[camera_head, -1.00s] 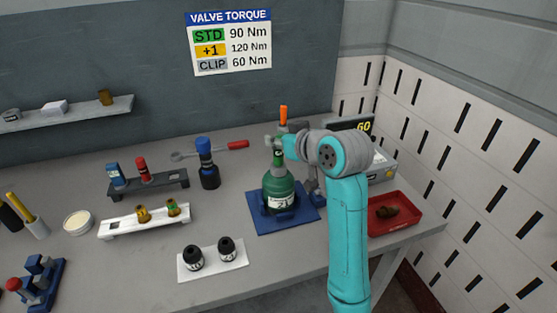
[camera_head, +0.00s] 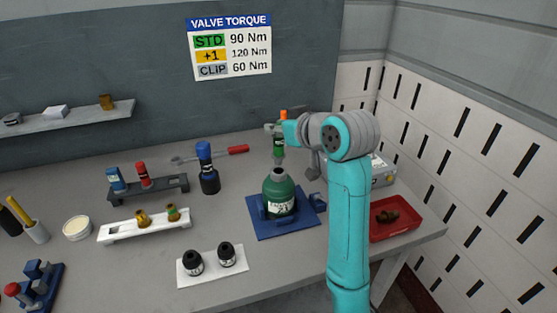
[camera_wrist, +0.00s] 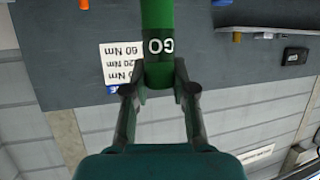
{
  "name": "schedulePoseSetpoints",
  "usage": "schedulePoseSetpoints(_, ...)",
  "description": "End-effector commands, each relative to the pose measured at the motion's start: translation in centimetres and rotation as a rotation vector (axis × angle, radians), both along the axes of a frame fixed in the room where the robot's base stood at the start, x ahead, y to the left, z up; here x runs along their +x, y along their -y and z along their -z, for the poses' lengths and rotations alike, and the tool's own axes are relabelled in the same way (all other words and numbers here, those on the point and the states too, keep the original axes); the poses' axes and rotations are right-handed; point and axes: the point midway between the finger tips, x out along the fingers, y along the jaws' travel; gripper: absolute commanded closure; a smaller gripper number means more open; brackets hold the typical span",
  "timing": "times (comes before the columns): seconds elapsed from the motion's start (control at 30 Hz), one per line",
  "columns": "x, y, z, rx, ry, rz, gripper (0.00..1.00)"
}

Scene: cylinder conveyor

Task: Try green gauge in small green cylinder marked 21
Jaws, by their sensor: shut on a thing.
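The small green cylinder (camera_head: 278,188) stands upright in a blue holder (camera_head: 262,228) in the middle of the bench. Its pale label faces front, but its number is too small to read for sure. My gripper (camera_head: 279,128) is above the cylinder and shut on the green gauge (camera_head: 279,148).
A red tray (camera_head: 393,229) with a brown piece lies to the right. A white rack (camera_head: 122,232), a dark rack (camera_head: 168,190), a blue-capped bottle (camera_head: 208,178) and a white plate with two black-capped items (camera_head: 212,274) stand left. My arm partly hides a grey box (camera_head: 383,172).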

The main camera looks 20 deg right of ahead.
Motion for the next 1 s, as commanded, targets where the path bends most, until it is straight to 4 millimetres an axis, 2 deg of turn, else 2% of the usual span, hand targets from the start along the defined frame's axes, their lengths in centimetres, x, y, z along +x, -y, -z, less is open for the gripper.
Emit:
schedulePoseSetpoints(0.5,0.0,0.0,-2.6,0.001,0.002,0.0,1.0)
schedulePoseSetpoints(1.0,0.0,0.0,-2.8,0.0,0.0,0.0,1.0)
